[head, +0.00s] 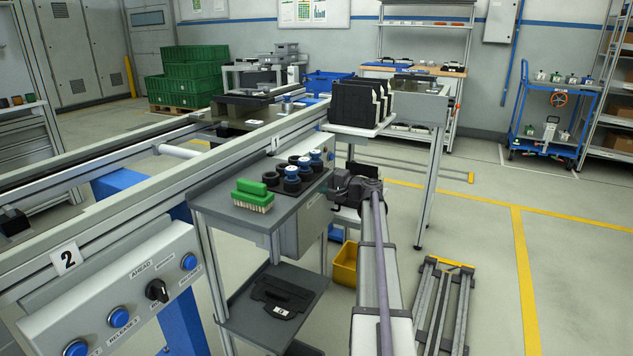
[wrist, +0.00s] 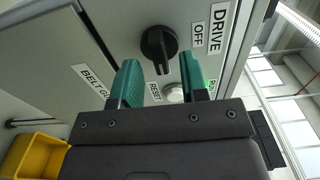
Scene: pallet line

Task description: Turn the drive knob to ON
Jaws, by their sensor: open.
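The black drive knob (wrist: 158,43) is on a grey panel in the wrist view, beside the DRIVE label (wrist: 217,27) and the OFF label (wrist: 198,36). Its grip bar points down in the picture; I cannot tell its exact setting. My gripper (wrist: 158,63) is open, with teal fingers left and right of the knob's lower end and visible gaps beside it. Nothing is between the fingers except the view of the panel. In the head view my gripper (head: 350,188) is at the grey control box (head: 310,222); the knob is hidden there.
A white button (wrist: 174,92) by the RESET label sits below the knob, partly behind my gripper. A yellow bin (wrist: 32,157) is at lower left. In the head view, a side table (head: 225,205) holds a green brush (head: 252,196) and several dark round parts. Another panel (head: 100,320) has a black selector.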

